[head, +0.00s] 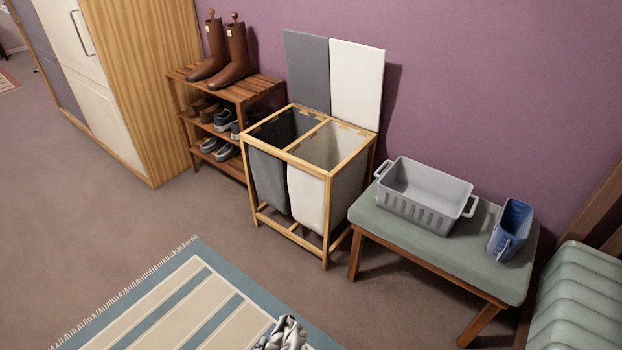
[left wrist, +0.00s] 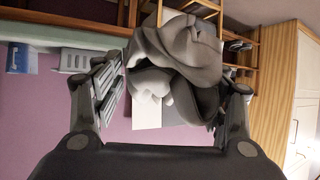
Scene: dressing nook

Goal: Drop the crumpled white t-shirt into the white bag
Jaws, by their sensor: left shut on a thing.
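The crumpled white t-shirt shows as a grey-white bundle in the left wrist view (left wrist: 178,50), between the two fingers of my left gripper (left wrist: 172,82), which is shut on it. In the head view only a crumpled part of the shirt (head: 287,333) shows at the bottom edge, over the rug; the gripper is out of frame there. The white bag (head: 306,197) hangs in the right half of a wooden hamper frame (head: 326,225), open at the top. The shirt is apart from it, nearer to me. My right gripper is not in view.
A dark grey bag (head: 268,181) fills the hamper's left half. Grey (head: 307,72) and white (head: 356,82) lids stand raised behind. Floor before the hamper is clear.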

